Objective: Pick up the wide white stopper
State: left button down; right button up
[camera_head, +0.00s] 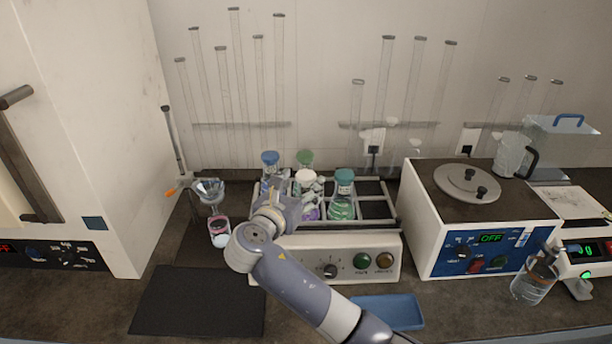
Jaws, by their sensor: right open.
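The wide white stopper (306,176) appears as a white cap on a bottle in the middle of the shaker's rack (375,225). My right gripper (285,190) is just left of and in front of it, over the rack's left part. This gripper is open; its fingertips are small and partly hidden by its own body. I cannot tell whether it touches the bottle. My left gripper is not in view.
Blue-capped (270,158), green-capped (305,157) and teal-capped (344,176) bottles crowd around the white one. A glass funnel (208,188) above a small jar (219,232) stands to the left. A dark mat (195,303) and blue tray (390,312) lie in front.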

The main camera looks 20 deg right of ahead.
aim_at(302, 182)
jog(key=x, duration=0.3)
jog(key=shift+w+d, duration=0.25)
jog(key=shift+w, duration=0.05)
jog(key=shift+s+a+r, duration=0.1)
jog(key=c, duration=0.9)
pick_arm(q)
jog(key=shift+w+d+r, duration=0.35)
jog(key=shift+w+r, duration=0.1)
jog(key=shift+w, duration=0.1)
pick_arm(e)
jog(key=shift+c, duration=0.4)
